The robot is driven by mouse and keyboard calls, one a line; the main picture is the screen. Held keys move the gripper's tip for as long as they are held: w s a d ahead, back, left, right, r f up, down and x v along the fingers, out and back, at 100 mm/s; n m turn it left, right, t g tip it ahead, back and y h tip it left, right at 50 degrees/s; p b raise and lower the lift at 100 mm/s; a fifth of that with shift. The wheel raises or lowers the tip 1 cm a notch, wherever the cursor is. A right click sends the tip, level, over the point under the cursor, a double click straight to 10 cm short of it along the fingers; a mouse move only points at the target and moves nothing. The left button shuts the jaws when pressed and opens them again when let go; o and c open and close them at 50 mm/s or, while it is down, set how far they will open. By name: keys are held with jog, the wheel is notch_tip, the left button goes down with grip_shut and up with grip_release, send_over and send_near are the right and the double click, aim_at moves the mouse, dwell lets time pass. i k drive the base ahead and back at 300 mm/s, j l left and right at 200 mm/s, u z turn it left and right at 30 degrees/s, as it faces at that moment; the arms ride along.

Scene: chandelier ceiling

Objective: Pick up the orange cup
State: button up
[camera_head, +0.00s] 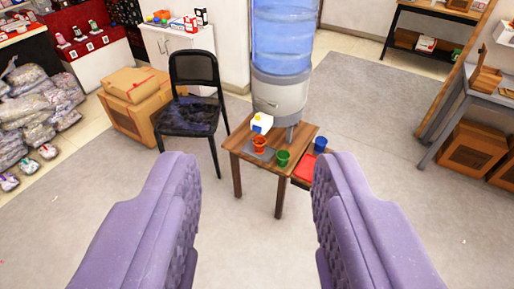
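The orange cup (259,144) stands upright on the small wooden table (303,134), near its left side. It is small and far off in the view. My gripper (256,170) is open and empty, with its two purple fingers wide apart in the foreground. The cup shows between and beyond the fingers, well away from them. A green cup (283,158) stands just to the right and nearer. A blue cup (320,144) stands at the table's right edge. A white, yellow and blue box (261,123) stands right behind the orange cup.
A large water dispenser (279,92) stands behind the table. A black chair (193,98) is to the left, with cardboard boxes (135,100) beyond it. A red tray (307,170) is at the table's right. Grey floor (365,95) lies clear to the right.

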aim_at(259, 149)
jog(key=i+u, duration=0.2)
jog(key=u, duration=0.25)
jog(key=i+l+u, duration=0.15)
jog(key=u, duration=0.3)
jog(key=i+l+u, duration=0.15)
jog(key=i+l, duration=0.35)
jog(key=i+l+u, duration=0.2)
jog(key=i+l, duration=0.25)
jog(key=l, duration=0.25)
